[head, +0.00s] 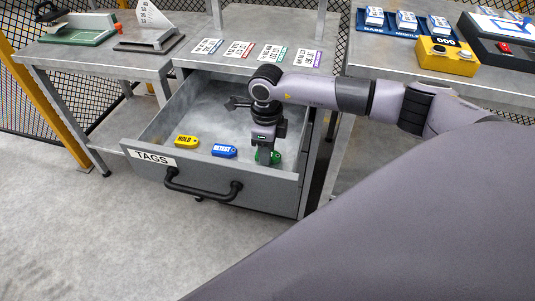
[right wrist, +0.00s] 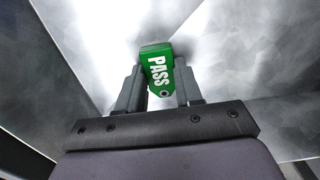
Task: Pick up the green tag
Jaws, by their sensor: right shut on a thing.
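The green tag (right wrist: 157,67) reads "PASS" and sits between the two fingers of my right gripper (right wrist: 160,85), which is shut on it, in the right wrist view. In the head view my right gripper (head: 265,152) reaches down into the open drawer at its right end, and the green tag (head: 274,157) shows partly behind the fingers. I cannot tell whether the tag touches the drawer floor. A blue tag (head: 223,151) and a yellow tag (head: 186,141) marked "HOLD" lie in the drawer to the left. My left gripper is not in view.
The open drawer (head: 225,185) labelled "TAGS" has a black handle at its front and walls around my gripper. Several printed cards (head: 238,49) lie on the bench above. A yellow button box (head: 446,54) and blue card tray (head: 404,31) stand on the right bench.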

